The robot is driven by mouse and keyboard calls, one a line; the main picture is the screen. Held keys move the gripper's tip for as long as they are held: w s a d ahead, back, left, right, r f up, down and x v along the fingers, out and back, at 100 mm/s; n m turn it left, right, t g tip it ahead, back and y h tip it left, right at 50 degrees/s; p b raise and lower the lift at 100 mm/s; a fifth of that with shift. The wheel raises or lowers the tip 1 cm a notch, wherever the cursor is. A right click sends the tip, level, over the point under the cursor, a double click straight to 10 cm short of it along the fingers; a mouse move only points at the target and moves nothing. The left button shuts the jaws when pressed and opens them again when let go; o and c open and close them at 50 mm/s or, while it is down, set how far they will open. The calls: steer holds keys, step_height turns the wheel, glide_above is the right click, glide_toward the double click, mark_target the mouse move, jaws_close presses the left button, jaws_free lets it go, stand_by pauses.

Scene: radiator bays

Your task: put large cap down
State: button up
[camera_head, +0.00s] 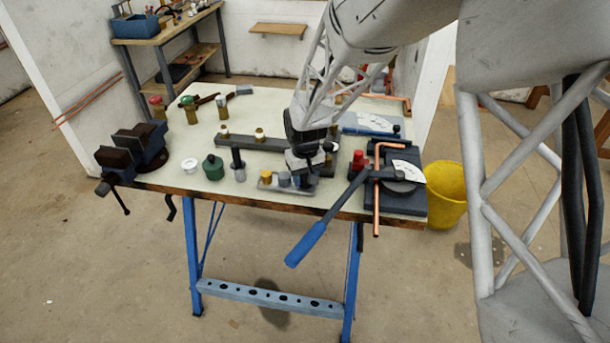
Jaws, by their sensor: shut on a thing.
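My gripper (303,178) points down over the front middle of the workbench, at the right part of a small grey plate (267,186). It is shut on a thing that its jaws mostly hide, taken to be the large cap. I cannot make out the cap's shape, or whether it touches the plate. A brass-coloured cap (266,176) and a grey cap (284,179) stand on the plate just left of my gripper.
A dark upright post (238,164), a green pot (213,167) and a white ring (189,165) stand to the left. A vise (137,147) is at the left edge. A pipe bender with a blue handle (307,243) and a copper pipe (377,195) is close on the right.

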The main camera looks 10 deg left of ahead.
mark_target(305, 176)
steer(key=shift+f, duration=0.35)
steer(key=o, duration=0.8)
steer(key=shift+r, duration=0.1)
step_height(305, 176, up, 13)
steer(key=shift+r, duration=0.1)
stand_by(0.7)
